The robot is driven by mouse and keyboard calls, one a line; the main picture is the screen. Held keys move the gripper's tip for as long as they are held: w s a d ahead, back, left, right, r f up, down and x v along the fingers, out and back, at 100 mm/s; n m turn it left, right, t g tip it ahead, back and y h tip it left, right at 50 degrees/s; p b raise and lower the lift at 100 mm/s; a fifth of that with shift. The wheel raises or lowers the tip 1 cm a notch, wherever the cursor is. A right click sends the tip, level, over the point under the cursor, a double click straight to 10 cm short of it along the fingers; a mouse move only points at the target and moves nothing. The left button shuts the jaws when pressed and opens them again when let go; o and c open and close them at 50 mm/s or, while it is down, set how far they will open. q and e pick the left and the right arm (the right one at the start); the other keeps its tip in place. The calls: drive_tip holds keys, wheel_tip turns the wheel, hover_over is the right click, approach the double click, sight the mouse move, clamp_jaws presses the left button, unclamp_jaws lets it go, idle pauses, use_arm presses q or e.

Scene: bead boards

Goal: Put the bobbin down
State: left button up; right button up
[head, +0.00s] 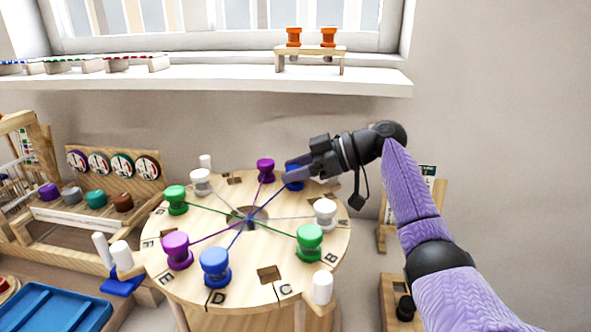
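A round wooden board (190,275) with lettered edges carries several bobbins in purple, green, white and blue, with threads running to its middle. My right gripper (291,170) reaches in from the right over the board's back right edge. Its fingers lie on either side of a dark blue bobbin (294,185) and appear closed on it. The fingers hide part of this bobbin, and whether its base touches the board is unclear. A second blue bobbin (215,266) stands at the front, by the letter D. My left gripper is out of view.
A purple bobbin (265,170) stands just left of my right gripper, and a white bobbin (325,214) stands below it. White pegs (322,288) rise at the board's rim. A wooden rack (120,180) with dials is at left, beside a blue tray (55,308).

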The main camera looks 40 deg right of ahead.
drive_tip(key=o, duration=0.3)
drive_tip(key=shift+r, duration=0.15)
drive_tip(key=p+v, duration=0.1)
drive_tip(key=v, duration=1.1)
